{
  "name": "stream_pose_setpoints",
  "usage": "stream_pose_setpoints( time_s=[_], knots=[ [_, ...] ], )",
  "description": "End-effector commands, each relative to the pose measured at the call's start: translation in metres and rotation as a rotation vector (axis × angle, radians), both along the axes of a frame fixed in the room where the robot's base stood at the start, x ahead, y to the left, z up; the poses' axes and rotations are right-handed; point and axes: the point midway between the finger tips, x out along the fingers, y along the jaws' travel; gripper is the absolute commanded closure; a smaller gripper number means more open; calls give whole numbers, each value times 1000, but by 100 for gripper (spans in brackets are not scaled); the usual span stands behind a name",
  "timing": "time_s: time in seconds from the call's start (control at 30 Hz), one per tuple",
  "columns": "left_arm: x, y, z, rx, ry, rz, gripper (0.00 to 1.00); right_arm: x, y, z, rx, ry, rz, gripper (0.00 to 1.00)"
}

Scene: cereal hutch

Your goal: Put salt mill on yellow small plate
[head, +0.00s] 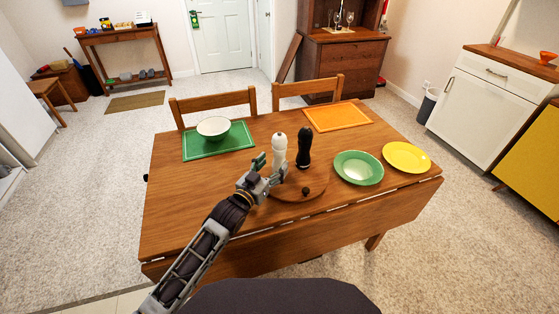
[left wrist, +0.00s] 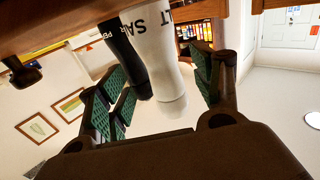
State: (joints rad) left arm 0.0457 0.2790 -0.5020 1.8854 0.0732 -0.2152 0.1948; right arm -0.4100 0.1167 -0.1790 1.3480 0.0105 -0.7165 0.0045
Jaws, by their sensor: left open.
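The white salt mill (head: 279,148) stands upright on a round wooden board (head: 290,194) on the table. Its lettering shows in the left wrist view, where the salt mill (left wrist: 157,60) appears upside down between the finger pads. My left gripper (head: 267,168) is open, at the near left side of the salt mill, with nothing held. Whether a finger touches the mill I cannot tell. The yellow small plate (head: 406,156) lies empty at the table's right end. My right gripper is not in view.
A black pepper mill (head: 304,147) stands close to the salt mill's right. A green plate (head: 358,168) lies between the board and the yellow plate. A white bowl (head: 213,127) sits on a green mat (head: 196,147). An orange mat (head: 337,117) lies at the back.

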Motion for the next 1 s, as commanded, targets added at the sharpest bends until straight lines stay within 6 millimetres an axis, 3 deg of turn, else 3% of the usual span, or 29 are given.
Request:
stream_pose_setpoints(
  time_s=[0.37,0.8,1.0],
  knots=[
    [12,-6,3,-1,-1,0,34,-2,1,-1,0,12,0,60],
    [42,-22,6,-1,-1,1,34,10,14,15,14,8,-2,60],
    [45,-25,6,-1,-1,1,34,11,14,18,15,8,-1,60]
  ],
)
